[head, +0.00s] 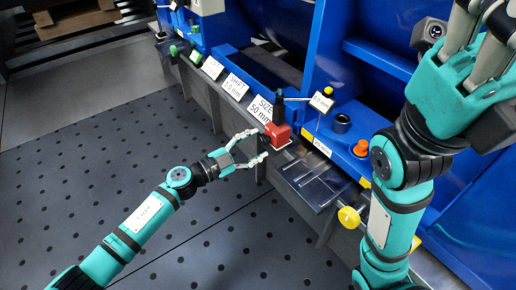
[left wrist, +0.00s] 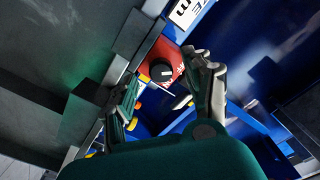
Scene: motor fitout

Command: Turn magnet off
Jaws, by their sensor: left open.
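A red magnet block (head: 281,135) with a dark upright post stands on the grey ledge beside the "SIZE 50 mm" card. In the left wrist view, the red block (left wrist: 172,52) carries a round black knob (left wrist: 161,71) with a white mark on its face. My left gripper (head: 262,147) is open, just left of the block, pointing at the knob. In the left wrist view its fingers lie either side of the knob, apart from each other; I cannot tell whether either touches it. My right gripper (head: 478,50) is raised at the upper right, its fingertips cut off by the frame.
Blue bins (head: 270,68) line the back of the ledge. Labelled cards (head: 235,87), an orange knob (head: 361,148) and a yellow knob (head: 349,217) sit along it. The dotted dark floor (head: 110,150) at left is clear.

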